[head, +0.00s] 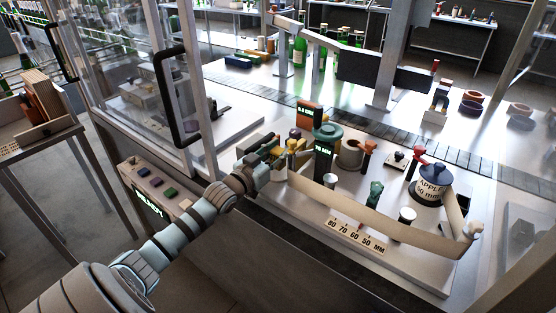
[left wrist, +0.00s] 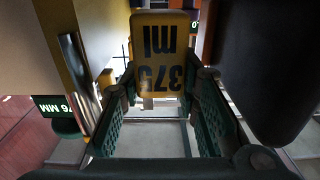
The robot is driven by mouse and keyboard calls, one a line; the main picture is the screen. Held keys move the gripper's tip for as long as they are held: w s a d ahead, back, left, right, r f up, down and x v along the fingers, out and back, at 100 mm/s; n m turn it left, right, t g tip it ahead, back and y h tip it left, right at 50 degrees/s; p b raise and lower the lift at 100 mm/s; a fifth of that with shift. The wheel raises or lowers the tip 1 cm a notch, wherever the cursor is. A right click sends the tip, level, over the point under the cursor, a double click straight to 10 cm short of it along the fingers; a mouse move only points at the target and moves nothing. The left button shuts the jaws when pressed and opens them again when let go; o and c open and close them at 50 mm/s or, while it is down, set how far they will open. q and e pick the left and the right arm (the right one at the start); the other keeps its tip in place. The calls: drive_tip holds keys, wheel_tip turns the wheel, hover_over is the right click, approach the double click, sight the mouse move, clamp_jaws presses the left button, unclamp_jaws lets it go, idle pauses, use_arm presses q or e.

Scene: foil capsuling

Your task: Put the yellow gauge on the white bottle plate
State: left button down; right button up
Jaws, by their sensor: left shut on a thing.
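The yellow gauge (left wrist: 160,68) shows in the left wrist view as an upright block with "375 ml" upside down on its face. My left gripper (left wrist: 162,88) is shut on it, with a green-padded finger on either side. In the head view my left gripper (head: 277,152) is at the left end of the work area, beside a green-topped post (head: 325,138) with a lit display. The gauge is small and partly hidden there. A small white plate (head: 390,158) with a dark piece lies right of the post; I cannot tell whether it is the bottle plate.
A long curved beige band (head: 345,208) runs across the front of the work area. A millimetre scale (head: 355,236), a white cup (head: 406,215) and a dark-lidded jar (head: 431,186) stand near it. A glass door with a black handle (head: 172,95) is at left.

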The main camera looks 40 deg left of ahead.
use_arm(q)
drive_tip(key=shift+f, duration=0.2)
use_arm(e)
drive_tip(key=shift+f, duration=0.2)
use_arm(q)
drive_tip(key=shift+f+b, duration=0.4)
drive_tip(key=shift+f, duration=0.25)
use_arm(e)
drive_tip(key=shift+d+f, duration=0.1)
drive_tip(key=shift+f, duration=0.45)
use_arm(q)
drive_tip(key=c, duration=1.5)
unclamp_jaws()
use_arm(e)
drive_tip(key=shift+w, duration=0.1)
